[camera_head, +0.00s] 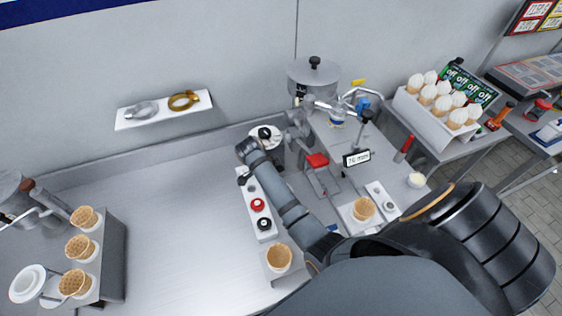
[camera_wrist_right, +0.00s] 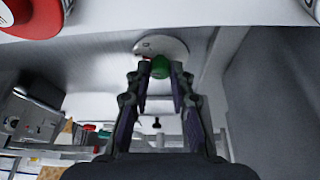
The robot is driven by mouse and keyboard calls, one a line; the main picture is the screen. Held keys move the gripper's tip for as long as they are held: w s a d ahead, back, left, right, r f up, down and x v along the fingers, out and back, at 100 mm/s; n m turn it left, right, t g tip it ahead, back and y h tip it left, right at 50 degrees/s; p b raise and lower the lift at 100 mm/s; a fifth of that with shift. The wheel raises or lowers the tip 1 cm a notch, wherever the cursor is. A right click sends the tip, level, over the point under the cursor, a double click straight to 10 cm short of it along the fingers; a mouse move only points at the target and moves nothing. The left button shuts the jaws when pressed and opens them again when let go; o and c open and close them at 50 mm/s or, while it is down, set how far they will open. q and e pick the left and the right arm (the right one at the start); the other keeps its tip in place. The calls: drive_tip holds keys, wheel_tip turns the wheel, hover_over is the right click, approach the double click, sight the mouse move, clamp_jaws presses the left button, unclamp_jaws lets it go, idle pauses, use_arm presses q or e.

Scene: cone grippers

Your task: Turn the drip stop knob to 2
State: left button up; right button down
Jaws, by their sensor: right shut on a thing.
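In the right wrist view, my right gripper (camera_wrist_right: 160,78) has its two fingers on either side of a green knob (camera_wrist_right: 160,66) and is shut on it. The knob is in front of a round white dial plate (camera_wrist_right: 152,46) with small dark and red marks. I cannot read the numbers or tell the knob's setting. In the head view, my right arm reaches up from the lower right to a white round plate (camera_head: 274,143) with a black top. The fingers cannot be made out clearly there. My left gripper is not in view.
A white strip with black and red buttons (camera_head: 257,205) runs beside my right forearm. Waffle cones stand in holders at left (camera_head: 80,246) and front (camera_head: 279,257). A red-topped device (camera_head: 317,160) stands right of the arm. The counter (camera_head: 165,210) left of it is clear.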

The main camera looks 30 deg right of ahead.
drive_tip(key=shift+r+n+p, duration=0.15)
drive_tip(key=shift+n+p, duration=0.35)
drive_tip(key=shift+p, duration=0.2)
drive_tip(key=n+p, duration=0.1)
drive_tip(key=n+t+p, duration=0.1)
drive_tip(key=p, duration=0.1)
drive_tip(key=shift+s+r+n+p, duration=0.1)
drive_tip(key=shift+s+n+p, duration=0.1)
drive_tip(key=shift+n+p, duration=0.15)
drive_tip(key=n+t+p, duration=0.1)
drive_tip(key=n+p, duration=0.2)
drive_tip(key=shift+t, duration=0.3)
drive_tip(key=shift+f+n+p, duration=0.2)
drive_tip(key=shift+n+p, duration=0.1)
drive_tip(key=shift+n, duration=0.25)
drive_tip(key=shift+s+f, duration=0.1)
drive_tip(key=c, duration=1.2)
unclamp_jaws()
